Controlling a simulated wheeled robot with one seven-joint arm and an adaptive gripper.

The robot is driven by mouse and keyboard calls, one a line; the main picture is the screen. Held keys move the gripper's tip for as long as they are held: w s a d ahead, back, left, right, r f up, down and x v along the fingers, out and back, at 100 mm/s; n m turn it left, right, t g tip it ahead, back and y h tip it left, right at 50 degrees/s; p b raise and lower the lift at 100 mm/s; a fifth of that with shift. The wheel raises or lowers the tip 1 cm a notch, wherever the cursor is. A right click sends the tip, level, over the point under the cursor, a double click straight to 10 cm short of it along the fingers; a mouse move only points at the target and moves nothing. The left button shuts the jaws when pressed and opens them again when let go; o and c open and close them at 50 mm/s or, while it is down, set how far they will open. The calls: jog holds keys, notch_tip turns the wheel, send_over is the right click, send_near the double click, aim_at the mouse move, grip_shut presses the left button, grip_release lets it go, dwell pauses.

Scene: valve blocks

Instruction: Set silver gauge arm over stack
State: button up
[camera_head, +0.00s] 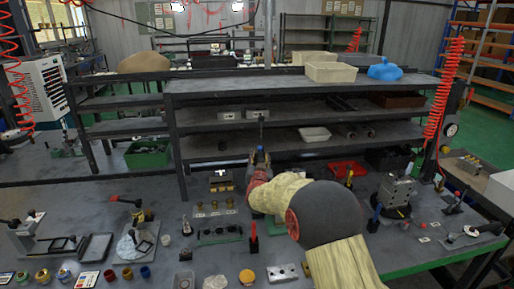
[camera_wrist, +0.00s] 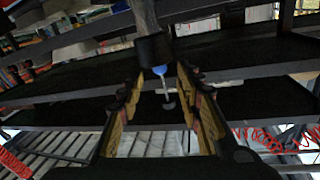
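My gripper (camera_head: 259,153) is at the end of my raised arm, above the middle of the bench in the head view. In the wrist view its two yellow-padded fingers (camera_wrist: 158,80) stand apart. Between and beyond their tips is a silver tube (camera_wrist: 143,14) with a black collar (camera_wrist: 153,49), a blue tip and a thin rod ending in a small disc; I see no clear contact with the fingers. In the head view a thin dark post (camera_head: 262,129) shows just above my gripper. A stack of silver blocks (camera_head: 397,189) stands on a round black base at the right.
Small clamps with a red handle (camera_head: 253,230) and a blue handle (camera_head: 375,212) stand on the bench. Brass-topped fittings (camera_head: 214,207) sit left of my arm. Shelving (camera_head: 300,90) rises at the back.

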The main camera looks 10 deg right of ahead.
aim_at(260, 150)
jog(key=shift+w+d+b, duration=0.2)
jog(key=shift+w+d, duration=0.05)
jog(key=shift+w, duration=0.9)
jog(key=shift+w+d+b, duration=0.25)
jog(key=shift+w, duration=0.9)
jog(key=shift+w+d+b, duration=0.2)
jog(key=shift+w+d, duration=0.05)
jog(key=shift+w, duration=0.9)
grip_shut()
